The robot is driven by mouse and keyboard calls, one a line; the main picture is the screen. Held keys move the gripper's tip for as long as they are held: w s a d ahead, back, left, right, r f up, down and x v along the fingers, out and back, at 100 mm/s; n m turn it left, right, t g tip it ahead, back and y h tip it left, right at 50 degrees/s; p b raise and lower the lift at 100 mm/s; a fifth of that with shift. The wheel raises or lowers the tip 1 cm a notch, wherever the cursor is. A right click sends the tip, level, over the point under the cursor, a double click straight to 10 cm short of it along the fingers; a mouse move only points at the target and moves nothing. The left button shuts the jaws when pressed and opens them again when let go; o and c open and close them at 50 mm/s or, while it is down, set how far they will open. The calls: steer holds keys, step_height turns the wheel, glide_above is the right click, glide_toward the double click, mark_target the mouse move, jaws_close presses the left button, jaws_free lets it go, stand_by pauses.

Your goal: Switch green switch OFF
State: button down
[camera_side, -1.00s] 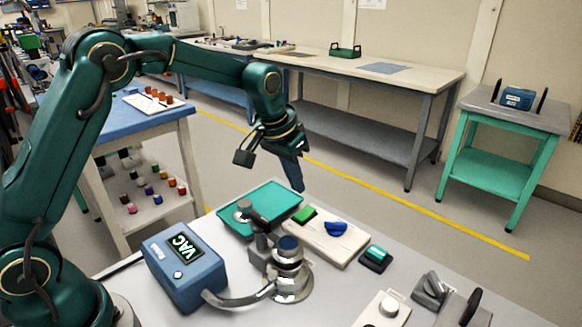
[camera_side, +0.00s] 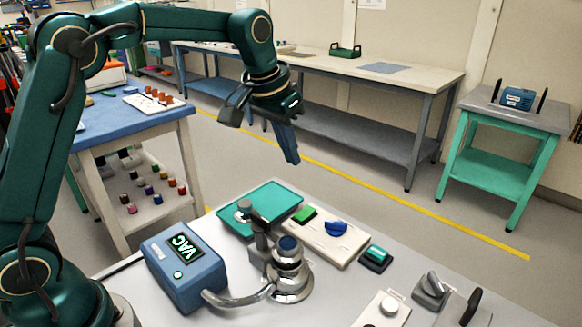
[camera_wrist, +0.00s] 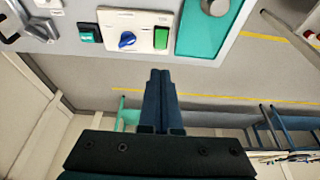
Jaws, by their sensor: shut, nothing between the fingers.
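A green rocker switch (camera_side: 304,213) sits at the left end of a cream panel (camera_side: 310,240), beside a blue knob (camera_side: 336,229). In the wrist view the green switch (camera_wrist: 161,38) is just above and ahead of my fingertips in the picture. A second, teal-green switch (camera_side: 376,254) in a dark housing stands right of the panel; it also shows in the wrist view (camera_wrist: 88,33). My gripper (camera_side: 292,160) is shut and empty, in the air above and beyond the panel, touching nothing. I cannot tell which way either switch is set.
A teal tray (camera_side: 262,208) lies left of the panel. A blue VAC box (camera_side: 184,266) and a metal fitting (camera_side: 289,270) with a hose stand in front. A grey lever switch (camera_side: 430,288) and a white knob (camera_side: 389,305) are at the right. The air around my gripper is free.

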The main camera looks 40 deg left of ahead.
mark_target(309, 210)
steer(key=shift+w+d+r, duration=0.1)
steer(key=shift+w, duration=0.25)
steer(key=x, duration=1.4)
steer(key=shift+s, duration=0.4)
steer(key=shift+w+f, duration=0.1)
steer(key=shift+f, duration=0.25)
steer(key=shift+s, duration=0.85)
steer(key=shift+r, duration=0.15)
